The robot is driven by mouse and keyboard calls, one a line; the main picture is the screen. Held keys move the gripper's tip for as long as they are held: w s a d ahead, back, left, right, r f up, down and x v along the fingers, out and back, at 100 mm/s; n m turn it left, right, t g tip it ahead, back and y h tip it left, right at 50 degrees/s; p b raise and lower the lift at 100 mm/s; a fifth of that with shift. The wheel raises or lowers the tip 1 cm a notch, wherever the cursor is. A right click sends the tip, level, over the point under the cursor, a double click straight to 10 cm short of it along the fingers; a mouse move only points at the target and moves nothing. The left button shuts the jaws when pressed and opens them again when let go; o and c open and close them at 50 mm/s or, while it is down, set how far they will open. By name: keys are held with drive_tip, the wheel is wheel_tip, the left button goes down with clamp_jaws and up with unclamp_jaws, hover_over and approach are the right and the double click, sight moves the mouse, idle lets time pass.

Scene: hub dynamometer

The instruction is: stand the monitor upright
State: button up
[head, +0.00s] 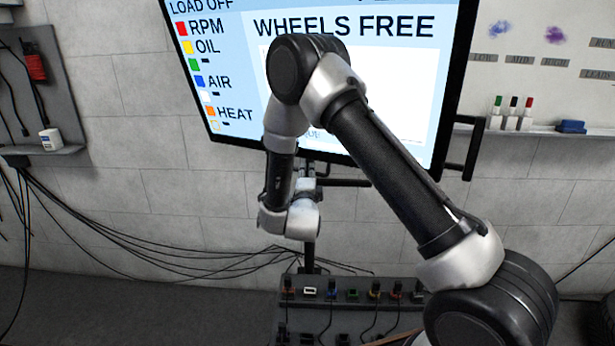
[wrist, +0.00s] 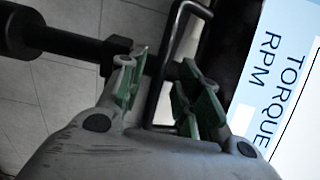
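The monitor (head: 225,60) is a large black-framed screen reading "WHEELS FREE". In the head view its sides draw together toward the bottom, and its lower edge slopes down to the right. I cannot tell its exact lean. Part of its screen (wrist: 265,85) is at the right of the wrist view. A thin dark handle loop (wrist: 170,60) runs beside the screen edge. My gripper (wrist: 165,82) is open, with green-padded fingers on either side of the loop; contact is not clear. In the head view my arm covers the screen's middle and my fingers are hidden.
A dark post (head: 309,250) stands below the monitor, behind a panel of plugs and cables (head: 350,294). Another dark handle (head: 466,150) is at the monitor's lower right. A whiteboard ledge with markers (head: 512,120) is at right, a wall shelf (head: 75,150) at left. Loose cables hang along the wall.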

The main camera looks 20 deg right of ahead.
clamp_jaws()
drive_tip(key=s+a+m+g, duration=0.1)
drive_tip(key=s+a+g, duration=0.1)
drive_tip(key=s+a, duration=0.3)
drive_tip(key=shift+s+a+r+g+y, duration=0.2)
drive_tip(key=shift+s+g+y, duration=0.2)
drive_tip(key=shift+s, duration=0.35)
unclamp_jaws()
